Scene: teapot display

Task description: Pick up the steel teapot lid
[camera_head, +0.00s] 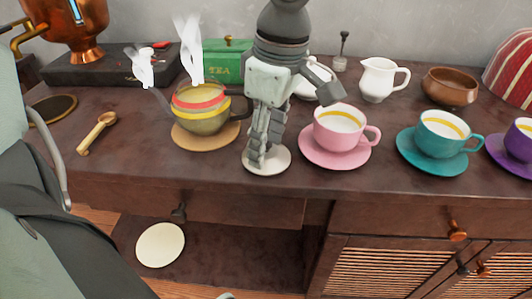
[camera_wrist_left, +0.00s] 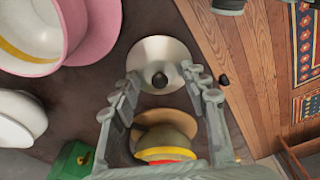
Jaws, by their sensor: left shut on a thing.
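The steel teapot lid (camera_head: 281,160) is a pale round disc lying on the dark counter, just right of the teapot. It also shows in the wrist view (camera_wrist_left: 150,50), with a dark knob at its centre. My left gripper (camera_head: 259,158) points down over the lid. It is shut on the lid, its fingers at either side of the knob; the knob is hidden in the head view. The lid looks flat on the counter. The teapot (camera_head: 207,121), striped red and yellow, stands lidless and steaming on a round tan mat (camera_head: 207,142). My right gripper is not in view.
A pink cup (camera_head: 337,142) on its saucer stands close right of the gripper. A teal cup (camera_head: 441,140) and white jug (camera_head: 378,80) are farther right. A green tea box (camera_head: 228,62) is behind the teapot. A wooden scoop (camera_head: 92,138) lies left.

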